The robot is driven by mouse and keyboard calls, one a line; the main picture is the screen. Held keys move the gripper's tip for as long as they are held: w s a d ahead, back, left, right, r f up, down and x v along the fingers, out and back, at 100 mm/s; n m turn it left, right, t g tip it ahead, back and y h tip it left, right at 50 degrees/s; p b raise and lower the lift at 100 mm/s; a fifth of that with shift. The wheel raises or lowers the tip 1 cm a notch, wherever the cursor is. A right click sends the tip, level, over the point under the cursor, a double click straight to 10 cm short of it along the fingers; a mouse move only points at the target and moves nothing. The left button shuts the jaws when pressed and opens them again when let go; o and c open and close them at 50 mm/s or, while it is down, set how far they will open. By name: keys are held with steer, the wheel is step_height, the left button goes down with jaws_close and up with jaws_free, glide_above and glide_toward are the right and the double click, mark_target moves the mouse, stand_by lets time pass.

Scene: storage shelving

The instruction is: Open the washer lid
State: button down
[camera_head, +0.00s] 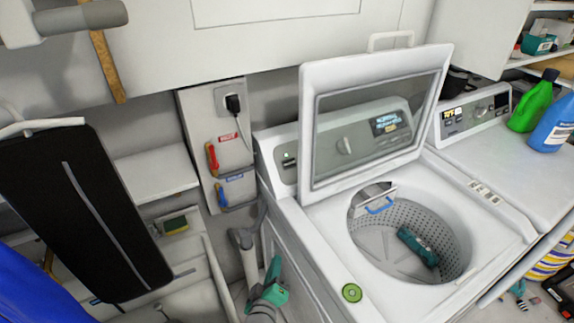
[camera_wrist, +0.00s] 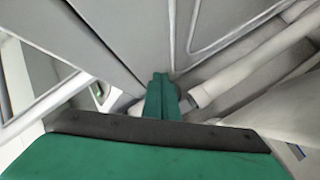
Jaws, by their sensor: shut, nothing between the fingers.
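The white washer (camera_head: 318,236) stands at the centre right in the head view. Its lid (camera_head: 307,125) is raised and stands up, leaning back over the control panel, with a see-through window. The drum (camera_head: 372,250) is uncovered, and a dark teal object (camera_head: 418,246) lies inside. My teal gripper (camera_head: 274,268) is low beside the washer's left side, apart from the lid. In the wrist view my gripper's fingers (camera_wrist: 160,92) are together and empty, pointing at grey panels and pipes. I cannot tell whether they touch anything.
A wall panel (camera_head: 215,150) with red and blue valves and a plug is left of the washer. A grey pipe (camera_head: 246,255) runs close to my gripper. A black ironing board (camera_head: 80,210) hangs at left. Green (camera_head: 532,105) and blue (camera_head: 553,124) bottles stand at right.

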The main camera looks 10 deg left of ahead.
steer(key=w+a+r+n+h, duration=0.2)
steer(key=w+a+r+h, duration=0.15)
steer(key=w+r, duration=1.1)
steer(key=a+r+m+h, duration=0.1)
steer(key=a+r+h, duration=0.15)
steer(key=r, duration=0.85)
steer(key=a+r+h, duration=0.1)
steer(key=r+h, duration=0.3)
steer(key=r, duration=0.7)
steer(key=x, duration=1)
steer(key=shift+s+d, duration=0.4)
steer(key=shift+s, duration=0.3)
steer(key=shift+s+d, duration=0.4)
steer(key=shift+s, duration=0.3)
steer(key=shift+s+d, duration=0.4)
steer(key=shift+s, duration=0.3)
